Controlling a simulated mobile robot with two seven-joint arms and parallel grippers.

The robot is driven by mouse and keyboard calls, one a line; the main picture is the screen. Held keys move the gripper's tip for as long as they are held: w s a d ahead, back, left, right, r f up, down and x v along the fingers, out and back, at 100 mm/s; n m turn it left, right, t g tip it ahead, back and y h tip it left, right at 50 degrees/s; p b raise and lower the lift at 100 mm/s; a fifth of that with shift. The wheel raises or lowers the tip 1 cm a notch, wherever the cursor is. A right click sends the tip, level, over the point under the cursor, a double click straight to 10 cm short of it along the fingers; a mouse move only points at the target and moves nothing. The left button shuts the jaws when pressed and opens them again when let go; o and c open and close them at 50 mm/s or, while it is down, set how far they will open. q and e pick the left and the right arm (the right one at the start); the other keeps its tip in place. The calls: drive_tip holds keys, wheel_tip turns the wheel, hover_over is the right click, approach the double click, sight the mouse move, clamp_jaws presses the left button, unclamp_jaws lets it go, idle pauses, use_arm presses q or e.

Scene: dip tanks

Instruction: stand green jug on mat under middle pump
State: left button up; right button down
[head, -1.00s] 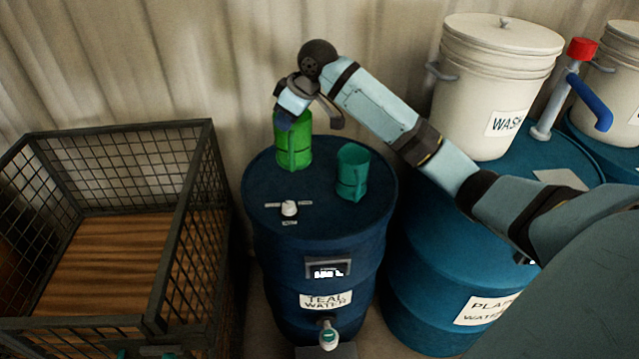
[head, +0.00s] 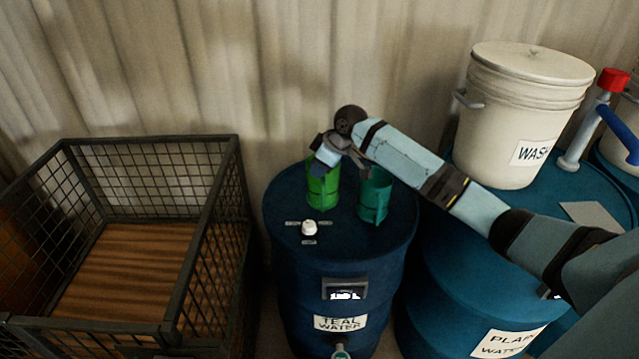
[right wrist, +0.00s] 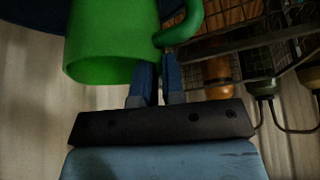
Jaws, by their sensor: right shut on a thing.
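The green jug (head: 323,187) is over the top of the teal water drum (head: 342,262), to the left of a teal jug. My right gripper (head: 328,155) is at its upper edge and shut on it. In the right wrist view, the green jug (right wrist: 115,40) fills the upper left, with its handle beside my blue fingers (right wrist: 155,85). Whether its base touches the drum is unclear. A pump with a red top and blue handle (head: 590,130) stands on a blue drum at right. A grey mat (head: 594,216) lies in front of it. My left gripper is not in view.
A teal jug (head: 375,197) stands close right of the green one. A white knob (head: 309,228) is on the drum top. A wire crate (head: 232,200) is at left. A white wash bucket (head: 523,115) stands between the teal drum and the pump.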

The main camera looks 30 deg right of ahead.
sight(319, 188)
drive_tip(key=shift+f, duration=2.7)
drive_tip(key=c, duration=1.2)
unclamp_jaws()
drive_tip(key=shift+f, duration=0.1)
